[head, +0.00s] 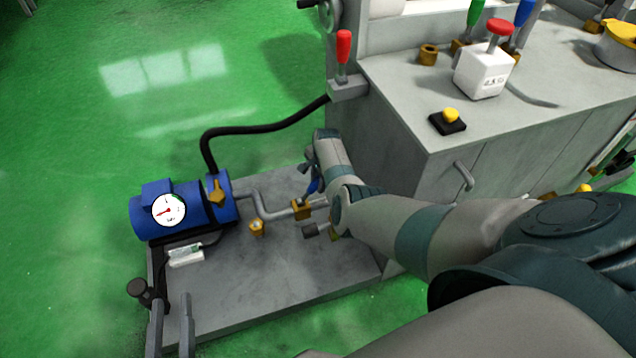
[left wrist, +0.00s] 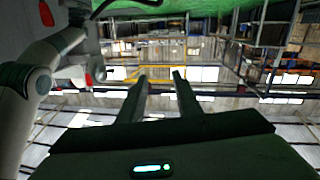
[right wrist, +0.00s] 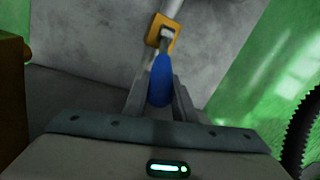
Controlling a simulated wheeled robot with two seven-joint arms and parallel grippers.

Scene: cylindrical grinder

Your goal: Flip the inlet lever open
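The inlet lever has a blue handle (head: 313,185) on a brass valve (head: 300,210) in the grey pipe right of the blue pump. In the right wrist view, the blue handle (right wrist: 160,82) points toward me from the brass valve block (right wrist: 163,34). My right gripper (head: 308,200) is at the lever. In the right wrist view its two fingers (right wrist: 159,95) stand apart, one on each side of the handle; firm contact cannot be told. My left gripper (head: 171,312) is open and empty at the lower left, also in the left wrist view (left wrist: 160,80).
The blue pump (head: 185,208) with a white gauge (head: 169,210) stands on a grey base plate (head: 255,275). A black hose (head: 265,127) runs from it to the grey machine cabinet (head: 395,120). A small brass fitting (head: 257,228) stands near the pipe. Green floor is free on the left.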

